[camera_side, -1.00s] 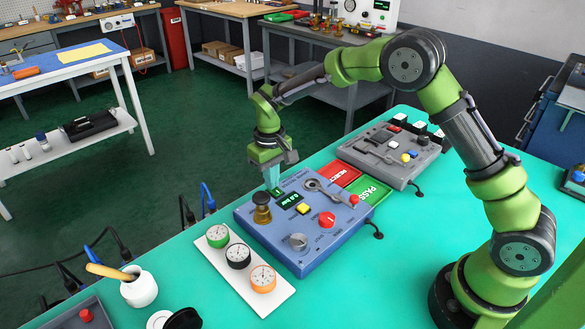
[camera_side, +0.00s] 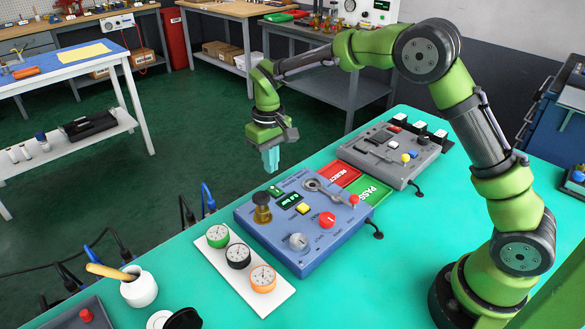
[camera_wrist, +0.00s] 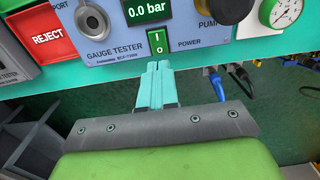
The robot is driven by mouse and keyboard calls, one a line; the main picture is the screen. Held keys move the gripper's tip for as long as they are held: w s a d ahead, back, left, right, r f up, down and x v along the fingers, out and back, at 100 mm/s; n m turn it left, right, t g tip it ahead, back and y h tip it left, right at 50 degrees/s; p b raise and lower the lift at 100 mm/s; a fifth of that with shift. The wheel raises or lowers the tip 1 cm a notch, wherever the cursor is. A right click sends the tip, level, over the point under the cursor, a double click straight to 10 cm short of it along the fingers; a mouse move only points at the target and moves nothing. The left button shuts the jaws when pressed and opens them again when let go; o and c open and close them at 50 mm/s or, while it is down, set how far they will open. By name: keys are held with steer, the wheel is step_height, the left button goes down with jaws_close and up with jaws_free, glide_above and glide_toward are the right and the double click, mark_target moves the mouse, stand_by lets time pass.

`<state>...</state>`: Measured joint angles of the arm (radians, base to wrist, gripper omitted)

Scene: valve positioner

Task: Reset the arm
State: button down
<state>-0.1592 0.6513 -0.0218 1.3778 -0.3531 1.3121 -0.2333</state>
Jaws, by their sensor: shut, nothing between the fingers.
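My gripper (camera_side: 271,159) is shut and empty, with its teal fingers pointing down. It hangs in the air above the back edge of the blue gauge tester panel (camera_side: 325,253). In the wrist view the closed fingertips (camera_wrist: 158,66) show just below the green power switch (camera_wrist: 158,41), and a gap to the panel shows in the side view. The tester's display (camera_wrist: 148,10) reads 0.0 bar. The brass pump knob (camera_side: 262,208) stands at the panel's left corner.
A white tray (camera_side: 217,262) with green, black and orange gauges lies left of the panel. Red REJECT (camera_side: 338,173) and green PASS (camera_side: 372,190) trays lie behind it. A grey control box (camera_side: 400,172) stands farther right. A white pot (camera_side: 139,289) is at front left.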

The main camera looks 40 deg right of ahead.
steer(key=shift+r, duration=0.8)
steer(key=shift+s+f, duration=0.5)
steer(key=shift+s, duration=0.4)
steer(key=s+d+r+m+t, duration=0.1)
steer(key=s+r, duration=0.3)
steer(key=s, duration=0.4)
steer(key=s+d+r+m+t+y, duration=0.1)
steer(key=s+r+t, duration=0.2)
steer(key=s+r, duration=0.2)
steer(key=s+d+r+m+t+y, duration=0.1)
steer(key=s+d+r+m+t, duration=0.1)
steer(key=s, duration=0.9)
step_height(320, 180, up, 2)
steer(key=shift+r+t, duration=0.25)
steer(key=shift+t, duration=0.35)
steer(key=shift+a+f, duration=0.1)
